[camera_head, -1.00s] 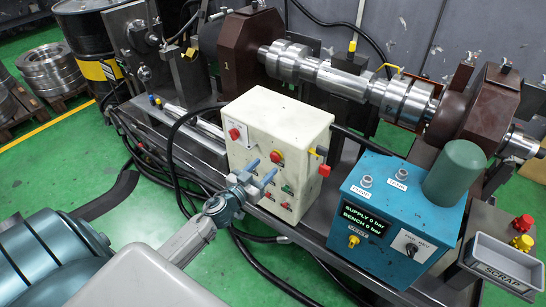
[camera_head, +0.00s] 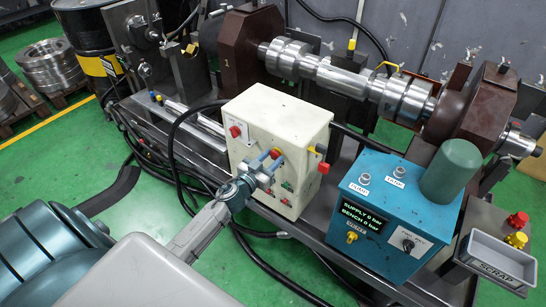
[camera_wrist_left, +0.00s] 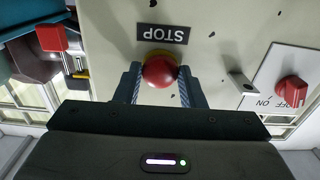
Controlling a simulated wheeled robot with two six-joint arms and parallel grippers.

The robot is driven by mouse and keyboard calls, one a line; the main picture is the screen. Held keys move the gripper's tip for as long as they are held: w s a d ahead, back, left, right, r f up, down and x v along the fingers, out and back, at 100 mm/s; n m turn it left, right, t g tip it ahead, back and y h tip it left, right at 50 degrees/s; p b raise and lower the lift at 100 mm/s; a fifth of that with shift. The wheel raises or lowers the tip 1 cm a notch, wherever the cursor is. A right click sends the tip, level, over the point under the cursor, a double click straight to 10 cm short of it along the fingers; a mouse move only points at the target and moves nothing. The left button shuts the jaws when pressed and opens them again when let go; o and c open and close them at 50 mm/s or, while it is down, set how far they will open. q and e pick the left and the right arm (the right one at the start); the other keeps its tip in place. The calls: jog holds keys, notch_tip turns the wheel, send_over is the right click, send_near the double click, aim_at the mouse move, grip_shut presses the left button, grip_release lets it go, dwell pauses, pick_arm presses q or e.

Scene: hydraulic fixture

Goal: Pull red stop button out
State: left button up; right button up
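The red stop button (camera_head: 276,153) is on the front of the cream control box (camera_head: 300,115). In the left wrist view the red button (camera_wrist_left: 160,71) has a yellow ring behind it and a STOP label (camera_wrist_left: 162,34) that appears upside down. My left gripper (camera_head: 267,161) is at the box front, close to the button. In the wrist view the left gripper's fingers (camera_wrist_left: 160,86) stand on either side of the red knob, open, with a small gap seeming to show at each side. My right gripper is not in view.
The box front also has a red selector knob marked ON and OFF (camera_wrist_left: 292,88) and a small metal toggle (camera_wrist_left: 241,83). A red lever (camera_head: 324,168) sticks out at the box's right. A teal pump unit (camera_head: 385,215) stands to the right. Black hoses run below the box.

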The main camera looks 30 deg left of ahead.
pick_arm(q)
jog(key=shift+c, duration=1)
jog(key=shift+s, duration=0.35)
jog(key=o, duration=0.9)
jog(key=shift+o, duration=0.2)
